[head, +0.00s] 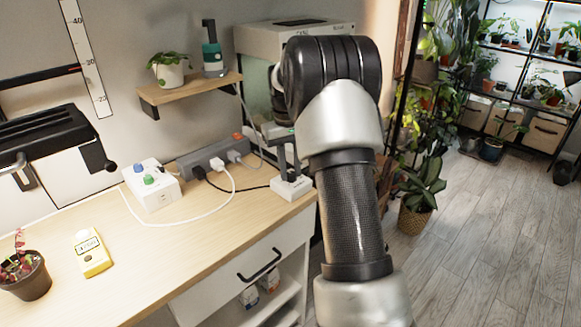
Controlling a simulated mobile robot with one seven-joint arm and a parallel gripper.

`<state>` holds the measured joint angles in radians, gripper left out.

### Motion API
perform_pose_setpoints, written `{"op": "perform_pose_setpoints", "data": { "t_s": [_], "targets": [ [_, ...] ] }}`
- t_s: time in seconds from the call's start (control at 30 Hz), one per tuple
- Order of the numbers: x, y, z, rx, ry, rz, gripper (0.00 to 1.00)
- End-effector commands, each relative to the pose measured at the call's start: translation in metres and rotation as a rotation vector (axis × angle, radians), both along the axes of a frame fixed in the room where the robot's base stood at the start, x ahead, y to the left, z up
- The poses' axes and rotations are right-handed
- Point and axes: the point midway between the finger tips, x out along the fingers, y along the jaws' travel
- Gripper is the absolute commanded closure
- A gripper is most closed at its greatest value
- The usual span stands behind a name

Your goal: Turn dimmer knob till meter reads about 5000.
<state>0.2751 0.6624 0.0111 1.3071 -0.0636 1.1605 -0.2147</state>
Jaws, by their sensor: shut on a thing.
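A small white box (291,188), seemingly the dimmer, sits at the right end of the wooden desk. My gripper (286,172) reaches down to its top, partly hidden by my arm, and is shut on what seems to be its knob. The knob itself is hidden between the fingers. A yellow handheld meter (92,262) lies on the desk at the left, well apart from my gripper. Its small display shows dark digits, tilted and too small to read surely.
A white box with coloured knobs (152,187) stands on the desk's middle, by a grey power strip (213,155) with plugs and cables. A potted plant (27,277) stands at front left. A wall shelf (190,90) holds a plant and a bottle. The desk's front middle is clear.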

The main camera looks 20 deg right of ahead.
Motion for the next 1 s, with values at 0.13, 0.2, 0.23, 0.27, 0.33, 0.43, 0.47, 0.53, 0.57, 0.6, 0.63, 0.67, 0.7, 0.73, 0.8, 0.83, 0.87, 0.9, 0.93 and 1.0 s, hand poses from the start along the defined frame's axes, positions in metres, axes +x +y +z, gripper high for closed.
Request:
{"op": "perform_pose_setpoints", "data": {
  "t_s": [0.13, 0.2, 0.23, 0.27, 0.33, 0.43, 0.47, 0.53, 0.57, 0.6, 0.63, 0.67, 0.7, 0.73, 0.8, 0.83, 0.87, 0.9, 0.93, 1.0],
  "targets": [
    [0.0002, 0.0003, 0.0051, 0.000, 0.001, -0.079, 0.98],
    [0.0003, -0.0002, 0.0056, -0.001, 0.000, -0.129, 0.98],
    [0.0005, -0.0002, 0.0057, -0.001, 0.001, -0.153, 0.98],
    [0.0006, -0.0001, 0.0058, -0.001, 0.001, -0.176, 0.98],
    [0.0006, -0.0001, 0.0061, -0.001, 0.001, -0.235, 0.98],
    [0.0008, -0.0004, 0.0054, -0.001, 0.000, -0.321, 0.98],
    [0.0008, -0.0006, 0.0052, -0.001, 0.001, -0.347, 0.98],
    [0.0009, -0.0005, 0.0051, -0.001, 0.000, -0.405, 0.98],
    [0.0009, -0.0003, 0.0050, -0.001, 0.000, -0.428, 0.98],
    [0.0010, -0.0004, 0.0048, -0.001, 0.000, -0.458, 0.98],
    [0.0009, -0.0008, 0.0045, -0.001, 0.000, -0.480, 0.98],
    [0.0009, -0.0011, 0.0043, -0.002, 0.000, -0.502, 0.98],
    [0.0010, -0.0013, 0.0039, -0.001, 0.000, -0.528, 0.98],
    [0.0011, -0.0012, 0.0038, -0.001, -0.001, -0.548, 0.98],
    [0.0014, -0.0011, 0.0035, 0.000, -0.002, -0.588, 0.98],
    [0.0015, -0.0012, 0.0034, -0.001, -0.002, -0.603, 0.98],
    [0.0015, -0.0013, 0.0033, -0.001, -0.003, -0.618, 0.98],
    [0.0015, -0.0015, 0.0031, -0.001, -0.002, -0.634, 0.98],
    [0.0014, -0.0015, 0.0029, -0.001, -0.002, -0.647, 0.98],
    [0.0015, -0.0014, 0.0024, -0.001, -0.002, -0.669, 0.98]
  ]
}}
